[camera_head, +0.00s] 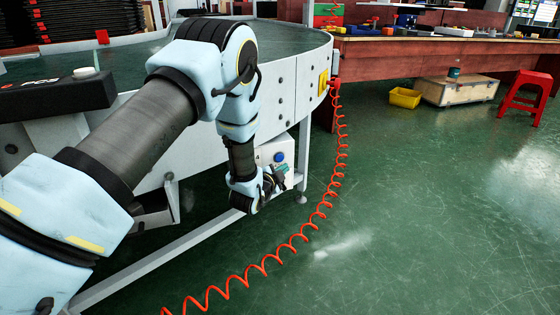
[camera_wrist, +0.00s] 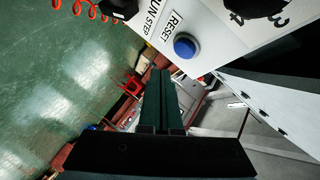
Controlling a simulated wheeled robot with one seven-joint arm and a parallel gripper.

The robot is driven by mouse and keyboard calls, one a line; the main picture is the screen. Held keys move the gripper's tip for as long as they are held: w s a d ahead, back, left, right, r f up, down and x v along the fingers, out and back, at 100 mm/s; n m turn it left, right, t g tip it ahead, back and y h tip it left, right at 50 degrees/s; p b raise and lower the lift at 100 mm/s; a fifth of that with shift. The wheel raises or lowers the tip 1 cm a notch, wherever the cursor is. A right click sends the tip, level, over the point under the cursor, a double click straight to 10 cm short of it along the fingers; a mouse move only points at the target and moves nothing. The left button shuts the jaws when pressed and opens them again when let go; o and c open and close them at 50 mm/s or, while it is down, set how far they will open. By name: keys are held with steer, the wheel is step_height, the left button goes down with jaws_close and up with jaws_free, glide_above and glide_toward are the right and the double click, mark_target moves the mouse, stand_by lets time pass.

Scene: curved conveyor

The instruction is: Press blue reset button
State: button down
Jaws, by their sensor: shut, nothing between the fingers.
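The blue reset button (camera_wrist: 185,47) stands out from a white control panel (camera_wrist: 209,31) in the wrist view, beside the printed word RESET. In the head view the button (camera_head: 280,157) shows small on the white box (camera_head: 268,152) under the curved conveyor. My gripper (camera_wrist: 162,72) is shut and empty. In the wrist view its fingertips lie just below and left of the button, and I see a gap in the picture between them. In the head view my gripper (camera_head: 278,177) is beside the front of the box, just below the button. I cannot tell its exact distance from the panel.
Black knobs (camera_wrist: 258,6) sit near the button on the panel. A coiled orange hose (camera_head: 335,180) hangs from the conveyor (camera_head: 290,85) to the floor, right of my gripper. A red stool (camera_head: 525,95) and a yellow bin (camera_head: 405,97) stand farther off. Green floor at right is open.

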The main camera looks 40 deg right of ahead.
mark_target(283, 160)
steer(key=shift+w+d, duration=0.25)
steer(key=shift+w, duration=0.3)
steer(key=shift+w+d, duration=0.2)
steer(key=shift+w, duration=0.35)
steer(key=shift+w+b, duration=0.1)
steer(key=shift+b, duration=0.2)
stand_by(1.0)
steer(key=shift+w+d, duration=0.15)
steer(key=shift+w, duration=0.15)
steer(key=shift+w+d, duration=0.15)
steer(key=shift+w, duration=0.25)
stand_by(0.6)
steer(key=shift+s, duration=0.2)
steer(key=shift+s+a, duration=0.3)
steer(key=shift+s, duration=0.3)
steer(key=s, duration=0.1)
steer(key=s+a, duration=0.1)
steer(key=s, duration=0.2)
steer(key=shift+s+a, duration=0.35)
steer(key=shift+a, duration=0.05)
